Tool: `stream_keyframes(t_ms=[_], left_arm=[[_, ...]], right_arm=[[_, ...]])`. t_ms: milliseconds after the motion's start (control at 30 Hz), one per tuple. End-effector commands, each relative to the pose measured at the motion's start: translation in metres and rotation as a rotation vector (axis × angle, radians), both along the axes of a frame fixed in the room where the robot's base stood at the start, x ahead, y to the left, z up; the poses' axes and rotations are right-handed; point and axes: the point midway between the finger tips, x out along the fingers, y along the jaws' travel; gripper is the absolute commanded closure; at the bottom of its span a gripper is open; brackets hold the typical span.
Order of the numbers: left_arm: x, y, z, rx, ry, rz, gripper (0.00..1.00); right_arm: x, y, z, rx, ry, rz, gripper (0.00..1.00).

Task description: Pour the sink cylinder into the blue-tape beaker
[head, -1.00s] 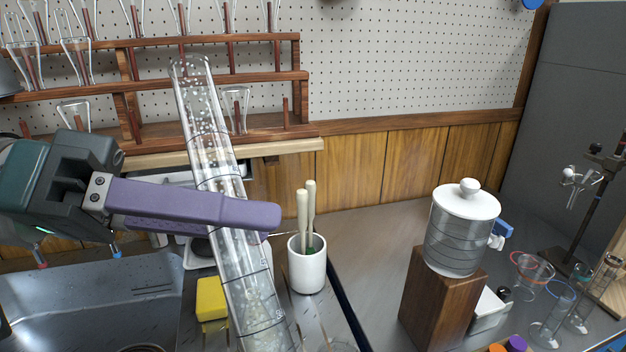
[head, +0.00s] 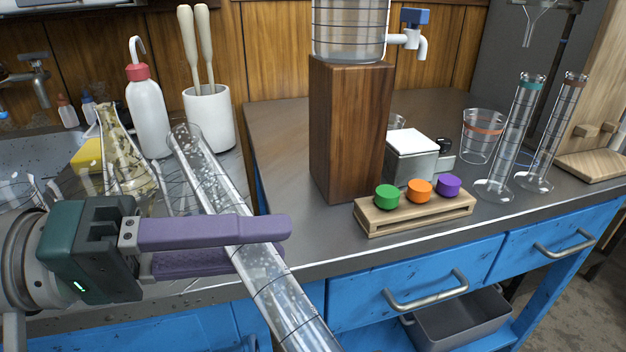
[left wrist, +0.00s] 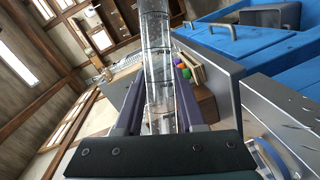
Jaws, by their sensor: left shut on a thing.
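My left gripper (head: 215,248) is shut on a clear graduated cylinder (head: 205,170), with purple fingers on either side of it. The cylinder is tilted in the head view, its open rim at upper left and its body running down to the bottom edge. Bubbles or droplets show in it; I cannot tell the liquid level. The cylinder (left wrist: 158,50) also shows between the fingers in the left wrist view. I cannot make out a blue-tape beaker now; a beaker with an orange-red band (head: 483,135) stands at the back right. My right gripper is not in view.
A wooden block (head: 350,130) carries a clear tank with a tap. Two tall cylinders (head: 508,140) stand right. A flask (head: 120,150) and wash bottle (head: 148,115) stand left.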

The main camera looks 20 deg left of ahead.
Motion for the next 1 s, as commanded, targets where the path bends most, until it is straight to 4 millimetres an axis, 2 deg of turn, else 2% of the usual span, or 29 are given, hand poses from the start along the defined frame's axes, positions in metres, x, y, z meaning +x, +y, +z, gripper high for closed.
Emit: stream_keyframes(t_ms=[333,467,567,667,767,867,1000], left_arm=[[-0.001,-0.002,0.015,-0.097,0.072,0.001,1.00],[-0.001,-0.001,0.014,-0.097,0.071,0.001,1.00],[0.000,0.000,0.022,-0.097,0.070,0.003,1.00],[0.000,0.003,0.038,-0.099,0.068,0.007,1.00],[0.001,0.008,0.065,-0.104,0.068,0.014,1.00],[0.002,0.015,0.105,-0.108,0.066,0.023,1.00],[0.003,0.027,0.177,-0.116,0.063,0.039,1.00]], right_arm=[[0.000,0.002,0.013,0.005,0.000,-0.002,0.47],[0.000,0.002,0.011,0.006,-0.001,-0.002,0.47],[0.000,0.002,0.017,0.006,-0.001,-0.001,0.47],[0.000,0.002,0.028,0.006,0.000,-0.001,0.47],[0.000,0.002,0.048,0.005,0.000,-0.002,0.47],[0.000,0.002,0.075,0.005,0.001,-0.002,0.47],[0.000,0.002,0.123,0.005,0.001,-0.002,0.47]])
